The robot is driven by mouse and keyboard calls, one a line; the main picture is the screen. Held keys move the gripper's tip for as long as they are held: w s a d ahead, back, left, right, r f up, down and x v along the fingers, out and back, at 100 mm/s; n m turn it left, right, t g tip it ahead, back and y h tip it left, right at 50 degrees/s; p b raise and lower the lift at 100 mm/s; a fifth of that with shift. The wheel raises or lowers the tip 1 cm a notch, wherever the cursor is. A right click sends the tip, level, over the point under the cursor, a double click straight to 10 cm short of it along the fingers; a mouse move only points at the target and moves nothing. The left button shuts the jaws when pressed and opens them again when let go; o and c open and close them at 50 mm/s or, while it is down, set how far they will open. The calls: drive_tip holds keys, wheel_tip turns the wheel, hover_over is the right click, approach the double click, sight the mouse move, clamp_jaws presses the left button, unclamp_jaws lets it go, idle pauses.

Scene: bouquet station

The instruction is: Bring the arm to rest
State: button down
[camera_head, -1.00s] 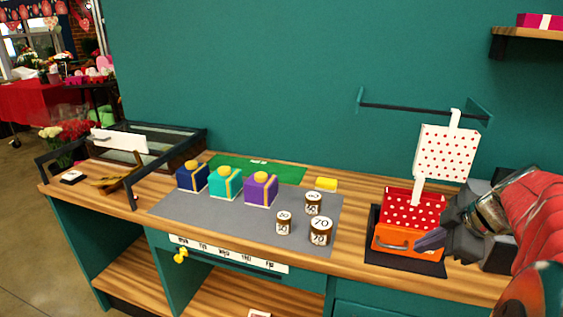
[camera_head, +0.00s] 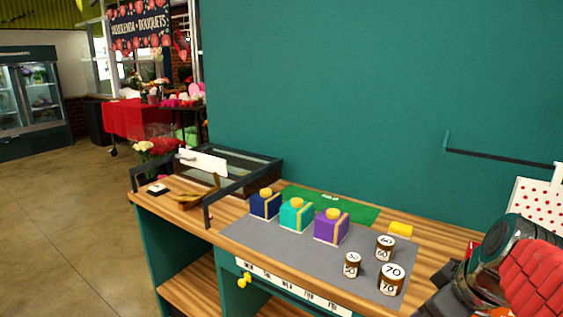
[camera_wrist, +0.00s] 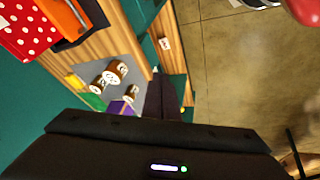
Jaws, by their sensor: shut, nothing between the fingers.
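My gripper (camera_wrist: 162,97) shows in the wrist view as dark fingers together, pointing up in the picture, with nothing between them. In the head view my red and dark arm fills the lower right corner, in front of the counter's right end. There the fingertips cannot be made out clearly. In the wrist view the counter (camera_wrist: 131,48) lies beyond the fingers and the floor (camera_wrist: 230,70) fills the right.
Navy (camera_head: 264,205), teal (camera_head: 295,216) and purple (camera_head: 331,228) boxes stand on a grey mat (camera_head: 300,258) beside weights (camera_head: 391,279). A dark-framed rack (camera_head: 240,170) is at the left end. A polka-dot box (camera_wrist: 25,30) and an orange case (camera_wrist: 62,17) show in the wrist view.

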drive_tip(key=s+a+f+m, duration=0.4)
drive_tip(key=s+a+m, duration=0.2)
drive_tip(key=a, duration=0.4)
drive_tip(key=shift+s+a+h, duration=0.25)
drive_tip(key=shift+s+h, duration=0.15)
drive_tip(key=shift+s, duration=0.25)
